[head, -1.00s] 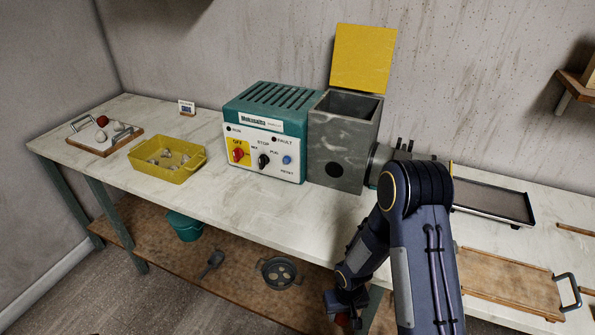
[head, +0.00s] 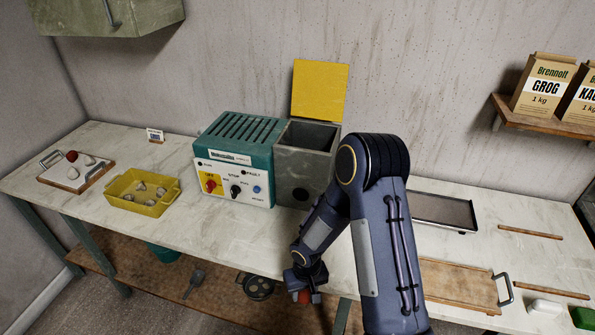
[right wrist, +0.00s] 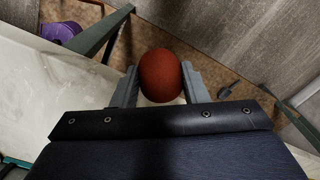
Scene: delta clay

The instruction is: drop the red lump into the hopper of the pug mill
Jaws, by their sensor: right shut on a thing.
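My right gripper (head: 304,294) is shut on the red lump (right wrist: 160,75), which sits between both fingers in the right wrist view. In the head view the lump (head: 304,297) shows as a small red patch below the gripper, in front of the table's front edge. The pug mill (head: 240,160) stands on the table, with a teal and white control box. Its grey hopper (head: 304,165) is open at the top, with the yellow lid (head: 320,90) raised behind it. The gripper is in front of the hopper and lower than it. My left gripper is not in view.
A yellow tub (head: 140,205) with several pale lumps and a board (head: 60,182) with a reddish ball stand at left. A wooden tray (head: 455,288) and a dark tray (head: 440,212) lie at right. Paper bags (head: 545,85) stand on a wall shelf. The table's front left is clear.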

